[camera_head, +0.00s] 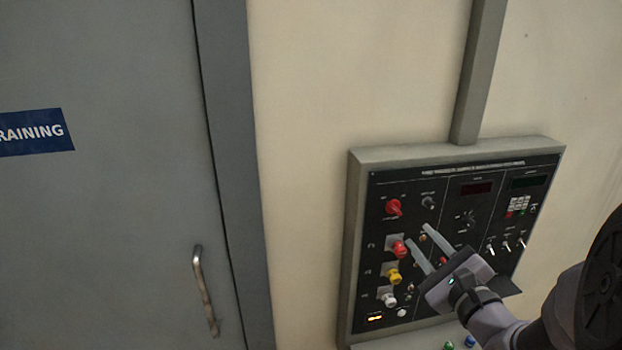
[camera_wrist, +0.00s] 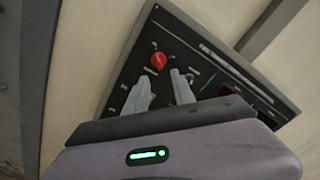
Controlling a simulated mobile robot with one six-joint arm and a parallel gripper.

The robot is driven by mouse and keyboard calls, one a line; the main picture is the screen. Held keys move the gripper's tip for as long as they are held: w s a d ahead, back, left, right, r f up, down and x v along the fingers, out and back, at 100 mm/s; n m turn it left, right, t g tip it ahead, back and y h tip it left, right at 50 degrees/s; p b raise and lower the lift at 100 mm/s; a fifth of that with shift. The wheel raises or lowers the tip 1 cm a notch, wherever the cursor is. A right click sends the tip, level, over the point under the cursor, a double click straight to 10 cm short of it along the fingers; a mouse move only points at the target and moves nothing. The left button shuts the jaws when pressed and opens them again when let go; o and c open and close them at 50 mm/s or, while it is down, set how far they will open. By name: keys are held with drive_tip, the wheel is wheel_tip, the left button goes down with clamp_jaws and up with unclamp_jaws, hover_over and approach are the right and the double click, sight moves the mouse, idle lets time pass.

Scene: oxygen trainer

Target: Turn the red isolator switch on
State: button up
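The red isolator switch (camera_head: 393,207) is a red rotary knob at the upper left of the black control panel. It also shows in the wrist view (camera_wrist: 158,61), just beyond the fingertips. My gripper (camera_head: 417,234) is in front of the panel, below and to the right of the red knob in the head view. Its two grey fingers are apart with nothing between them. In the wrist view the fingers (camera_wrist: 160,80) point toward the knob, and a gap shows between them and it. My gripper hides part of the panel's lower middle.
Below the red knob sit a red connector (camera_head: 399,250), a yellow one (camera_head: 393,276) and a white one (camera_head: 389,299). Toggle switches (camera_head: 506,246) and a keypad (camera_head: 518,205) are at the right. A grey door (camera_head: 100,220) with a handle (camera_head: 204,290) stands left. Bare wall (camera_head: 310,150) lies between.

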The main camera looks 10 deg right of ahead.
sight(397, 212)
drive_tip(key=w, duration=0.9)
drive_tip(key=shift+w+a+p, duration=0.25)
drive_tip(key=shift+w+p, duration=0.05)
drive_tip(key=shift+w, duration=0.05)
clamp_jaws()
